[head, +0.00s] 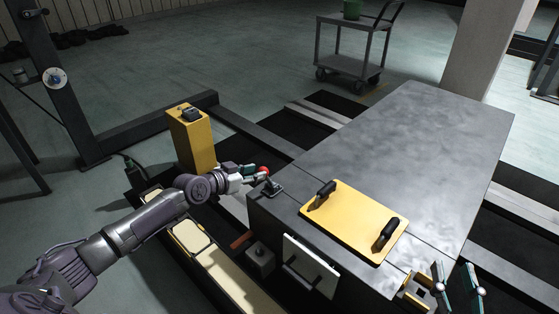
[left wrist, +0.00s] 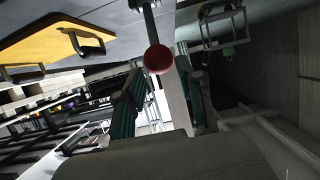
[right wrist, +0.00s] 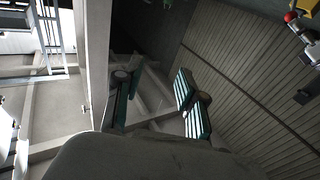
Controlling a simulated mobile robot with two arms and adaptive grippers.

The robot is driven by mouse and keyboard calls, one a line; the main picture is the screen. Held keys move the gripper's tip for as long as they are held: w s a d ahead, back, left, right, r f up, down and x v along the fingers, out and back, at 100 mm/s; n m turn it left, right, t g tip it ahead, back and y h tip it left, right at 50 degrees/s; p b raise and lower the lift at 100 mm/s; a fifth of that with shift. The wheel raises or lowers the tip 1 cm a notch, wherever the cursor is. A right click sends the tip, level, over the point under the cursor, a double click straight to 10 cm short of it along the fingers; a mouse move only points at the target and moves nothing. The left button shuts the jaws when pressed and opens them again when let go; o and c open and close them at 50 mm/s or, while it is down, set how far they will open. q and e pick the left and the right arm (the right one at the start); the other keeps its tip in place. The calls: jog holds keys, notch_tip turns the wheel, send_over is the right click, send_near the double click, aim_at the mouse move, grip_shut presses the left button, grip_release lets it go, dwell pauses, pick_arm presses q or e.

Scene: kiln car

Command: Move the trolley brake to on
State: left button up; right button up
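The trolley brake is a short lever with a red ball knob (head: 264,170) on a dark base plate (head: 273,189). It stands at the near left corner of the grey car deck (head: 400,140). My left gripper (head: 256,174) is open at the knob. In the left wrist view the red knob (left wrist: 158,60) sits between the spread fingertips, with a gap on each side. Whether it touches a finger is unclear. My right gripper (head: 456,272) is open and empty past the deck's near right edge. In the right wrist view its fingers (right wrist: 155,85) are spread.
A yellow board (head: 352,222) with two black handles lies on the deck, right of the lever. A yellow post (head: 190,138) with a black top stands behind my left forearm. A grey cart (head: 350,50) with a green bucket stands at the back. The deck's far part is clear.

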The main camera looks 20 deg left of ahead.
aim_at(267, 178)
pick_arm(q)
jog(key=shift+b+x, duration=0.5)
jog(key=shift+x, duration=0.75)
jog(key=shift+w+d+f+b, duration=0.1)
jog(key=shift+w+b, duration=0.05)
jog(key=shift+b, duration=0.15)
pick_arm(e)
jog(key=r+t, duration=0.2)
jog(key=r, duration=0.1)
jog(key=shift+s+a+r+t+y, duration=0.1)
jog(key=shift+s+a+t+y, duration=0.1)
jog(key=shift+s+t+y, duration=0.15)
